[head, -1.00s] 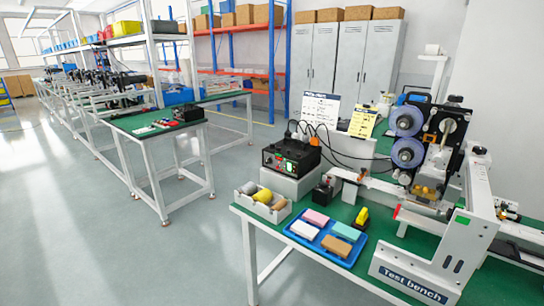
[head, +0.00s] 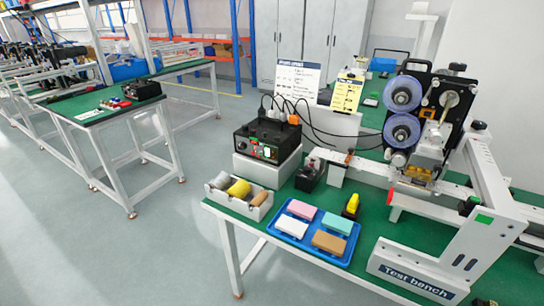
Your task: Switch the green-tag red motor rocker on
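A black control box (head: 268,140) stands on a white block on the green bench, left of the coder. Its front panel carries small red and green spots (head: 262,149) and a pale patch. They are too small to tell which is the motor rocker or how it is set. A green tag (head: 484,218) is on the white frame of the test bench at the right, with a dark knob (head: 467,205) beside it. A red part (head: 394,193) shows at the end of the white rail. Neither of my grippers shows in the head view.
A blue tray (head: 312,250) with several coloured blocks lies at the bench front. A white bin (head: 238,200) of rolls stands left of it. A yellow-and-black tool (head: 351,205) stands behind the tray. Cables run from the box to the coder (head: 420,125). Floor at left is clear.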

